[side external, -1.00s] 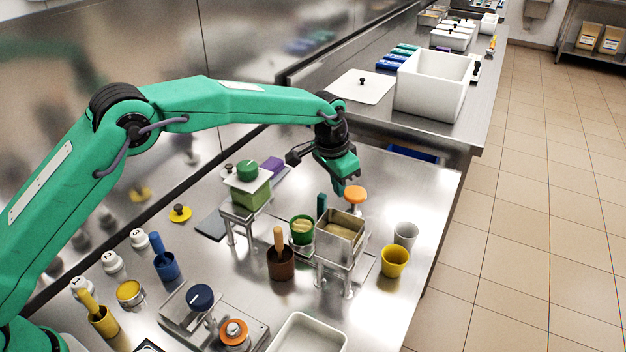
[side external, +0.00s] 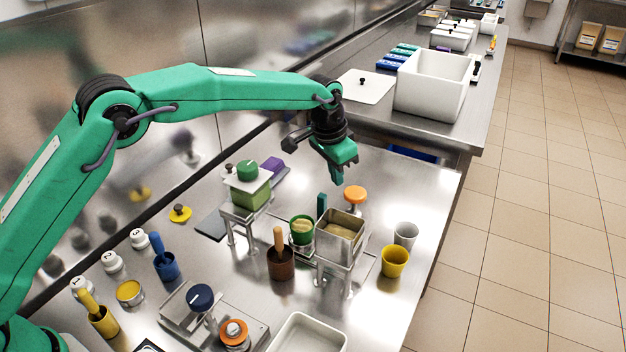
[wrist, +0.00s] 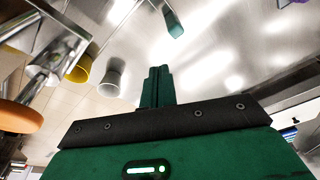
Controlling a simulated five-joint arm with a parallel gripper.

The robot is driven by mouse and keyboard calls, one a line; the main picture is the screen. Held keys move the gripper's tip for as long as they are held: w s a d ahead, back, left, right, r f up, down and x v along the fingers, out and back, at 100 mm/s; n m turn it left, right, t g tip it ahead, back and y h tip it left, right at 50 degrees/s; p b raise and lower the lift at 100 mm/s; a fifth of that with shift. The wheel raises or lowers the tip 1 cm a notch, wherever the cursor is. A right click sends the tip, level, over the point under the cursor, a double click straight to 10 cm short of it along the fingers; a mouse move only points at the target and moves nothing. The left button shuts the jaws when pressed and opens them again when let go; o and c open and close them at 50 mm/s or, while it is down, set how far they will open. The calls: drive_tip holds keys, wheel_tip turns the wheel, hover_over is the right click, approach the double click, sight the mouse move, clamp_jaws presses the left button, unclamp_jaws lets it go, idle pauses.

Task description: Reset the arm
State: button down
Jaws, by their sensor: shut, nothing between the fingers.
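My gripper (side external: 337,178) is green and hangs above the steel bench (side external: 430,200), behind the orange knob (side external: 355,195) and clear of it. Its fingers are together with nothing between them. In the wrist view, the shut fingers (wrist: 158,88) point out over bare shiny steel. The orange knob shows at the left edge of the wrist view (wrist: 18,117).
Near the gripper stand a steel bin on legs (side external: 340,232), a green cup (side external: 302,230), a grey cup (side external: 405,234) and a yellow cup (side external: 394,262). A green-knobbed box (side external: 250,192) stands to the left. A white tub (side external: 432,85) is on the back counter.

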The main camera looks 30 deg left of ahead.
drive_tip(key=s+a+r+n+t, duration=0.2)
drive_tip(key=s+a+r+n, duration=0.1)
drive_tip(key=s+a+r, duration=1.25)
drive_tip(key=s+a+f+n, duration=0.1)
drive_tip(key=s+a, duration=0.3)
drive_tip(key=s, duration=0.7)
drive_tip(key=s+a+f+n+t, duration=0.1)
drive_tip(key=s+a, duration=0.3)
drive_tip(key=s, duration=0.7)
drive_tip(key=shift+f+n+y, duration=0.4)
drive_tip(key=shift+f, duration=0.2)
